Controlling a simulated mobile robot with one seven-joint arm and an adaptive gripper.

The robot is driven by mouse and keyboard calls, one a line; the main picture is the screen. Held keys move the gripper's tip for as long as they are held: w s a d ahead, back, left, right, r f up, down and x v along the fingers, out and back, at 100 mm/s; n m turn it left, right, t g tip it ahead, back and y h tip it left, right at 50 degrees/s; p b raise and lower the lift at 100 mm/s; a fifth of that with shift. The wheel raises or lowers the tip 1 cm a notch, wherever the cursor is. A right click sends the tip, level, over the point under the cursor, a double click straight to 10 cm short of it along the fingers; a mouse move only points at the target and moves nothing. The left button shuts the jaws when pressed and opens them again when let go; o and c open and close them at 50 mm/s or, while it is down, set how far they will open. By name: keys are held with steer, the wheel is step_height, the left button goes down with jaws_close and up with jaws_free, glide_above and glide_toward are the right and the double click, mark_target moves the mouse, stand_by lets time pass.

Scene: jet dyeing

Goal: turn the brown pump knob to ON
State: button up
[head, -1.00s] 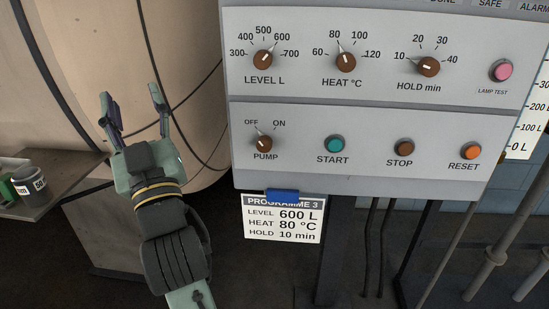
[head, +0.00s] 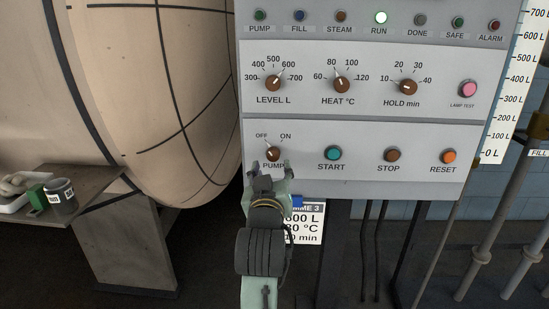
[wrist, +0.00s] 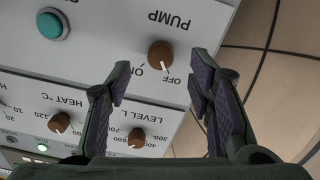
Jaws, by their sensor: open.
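The brown pump knob (head: 273,154) sits at the lower left of the grey control panel, between its OFF and ON marks. Its white pointer line aims up and left, toward OFF. In the wrist view the same knob (wrist: 160,54) lies just beyond my fingertips, roughly between them, with its pointer toward the OFF label. My gripper (head: 271,168) is open and empty, just below the knob in the head view, covering part of the PUMP label. Its two fingers (wrist: 158,77) stand apart in the wrist view, and I see no contact with the knob.
The START button (head: 333,153), STOP button (head: 391,155) and RESET button (head: 448,156) are to the right. The level knob (head: 273,83) is above. A programme card (head: 305,222) hangs below the panel, partly behind my gripper.

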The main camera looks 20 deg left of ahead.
mark_target(273, 158)
steer(key=x, duration=0.6)
steer(key=shift+w+a+p, duration=0.1)
steer(key=shift+w+p, duration=0.15)
steer(key=shift+p, duration=0.1)
jaws_close()
